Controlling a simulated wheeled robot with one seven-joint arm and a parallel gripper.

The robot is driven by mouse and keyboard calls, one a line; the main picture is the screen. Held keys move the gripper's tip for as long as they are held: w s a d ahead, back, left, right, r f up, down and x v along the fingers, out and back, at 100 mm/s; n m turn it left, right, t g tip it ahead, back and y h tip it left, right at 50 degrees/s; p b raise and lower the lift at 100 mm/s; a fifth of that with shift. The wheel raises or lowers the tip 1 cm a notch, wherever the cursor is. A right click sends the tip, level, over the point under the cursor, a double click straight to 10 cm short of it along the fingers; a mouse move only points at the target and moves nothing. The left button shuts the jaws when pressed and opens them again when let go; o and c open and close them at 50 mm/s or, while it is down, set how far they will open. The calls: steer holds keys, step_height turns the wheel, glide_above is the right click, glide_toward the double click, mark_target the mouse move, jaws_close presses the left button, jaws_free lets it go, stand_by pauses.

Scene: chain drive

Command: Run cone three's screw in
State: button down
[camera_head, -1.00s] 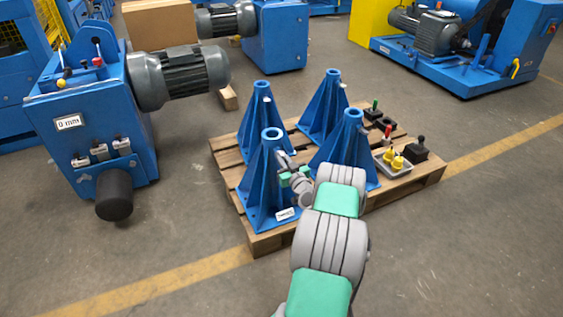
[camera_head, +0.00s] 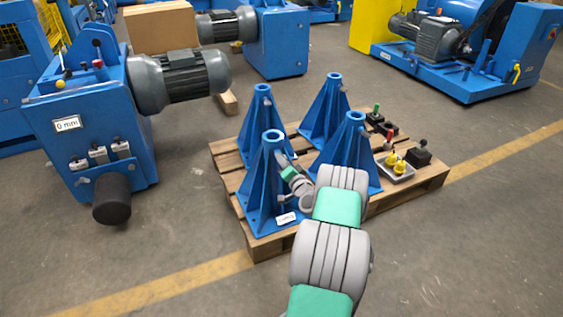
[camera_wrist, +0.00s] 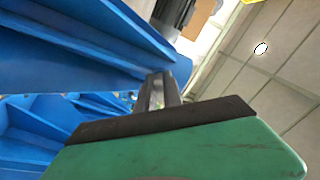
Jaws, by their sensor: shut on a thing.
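Several blue ribbed cones stand upright on the wooden pallet (camera_head: 268,246). The nearest cone (camera_head: 268,185), at front left, has a small white label (camera_head: 286,218) at its foot, too small to read. My gripper (camera_head: 284,160) is at this cone's upper right side. In the wrist view, its dark fingers (camera_wrist: 163,90) are together beside the blue ribs (camera_wrist: 95,45). They are shut on the screw, which is mostly hidden by the fingers and the green gripper body. I cannot tell how deep the screw sits.
The other cones stand close behind and to the right: back left (camera_head: 262,120), back right (camera_head: 326,115) and right (camera_head: 350,150). Yellow parts in a tray (camera_head: 397,172) and a black joystick box (camera_head: 418,157) are at the pallet's right. A blue machine (camera_head: 90,130) stands left.

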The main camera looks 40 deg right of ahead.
steer(key=m, duration=0.4)
steer(key=shift+a, duration=0.1)
steer(key=shift+m, duration=1.7)
steer(key=c, duration=1.5)
jaws_free()
steer(key=shift+r, duration=0.1)
steer(key=p+v, duration=0.2)
steer(key=v, duration=0.5)
steer(key=shift+s+a, duration=0.15)
steer(key=shift+s, duration=0.25)
